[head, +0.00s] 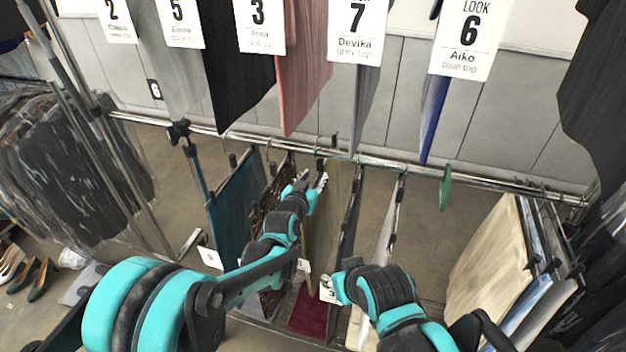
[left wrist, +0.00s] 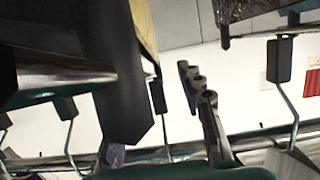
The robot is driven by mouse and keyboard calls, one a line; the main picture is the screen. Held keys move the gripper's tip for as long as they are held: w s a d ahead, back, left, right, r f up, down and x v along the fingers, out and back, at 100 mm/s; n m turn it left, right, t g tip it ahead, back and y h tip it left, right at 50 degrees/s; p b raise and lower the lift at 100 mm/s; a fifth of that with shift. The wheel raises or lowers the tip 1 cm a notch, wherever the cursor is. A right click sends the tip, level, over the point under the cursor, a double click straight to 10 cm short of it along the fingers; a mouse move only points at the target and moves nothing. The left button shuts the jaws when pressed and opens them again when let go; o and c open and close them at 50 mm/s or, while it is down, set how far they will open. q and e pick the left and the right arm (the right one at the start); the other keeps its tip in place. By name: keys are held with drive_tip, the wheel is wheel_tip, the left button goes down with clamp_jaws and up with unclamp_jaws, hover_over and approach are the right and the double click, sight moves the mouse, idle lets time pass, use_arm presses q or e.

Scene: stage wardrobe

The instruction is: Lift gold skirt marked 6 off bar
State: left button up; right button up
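The gold skirt (head: 325,215) hangs from the lower rail, between a dark patterned skirt and a dark grey one. I cannot read a 6 on it. My left gripper (head: 308,184) is at the upper part of the skirts, just left of the gold one and below the rail. In the left wrist view, a gold edge (left wrist: 144,35) shows beside a large dark clip. A dark finger (left wrist: 205,110) stands to its right, with a gap between; the grip is unclear. My right arm reaches in low at the right; its fingertips are hidden or unclear near a white tag.
The chrome lower rail (head: 350,163) crosses the view. A teal skirt (head: 237,205) and a cream one (head: 383,255) hang near. Garments with look cards (head: 463,38) hang above. More clothes hang at right. Shoes (head: 38,278) stand at lower left.

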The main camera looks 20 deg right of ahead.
use_arm(q)
clamp_jaws()
drive_tip(key=shift+r, duration=0.1)
drive_tip(key=shift+r, duration=0.15)
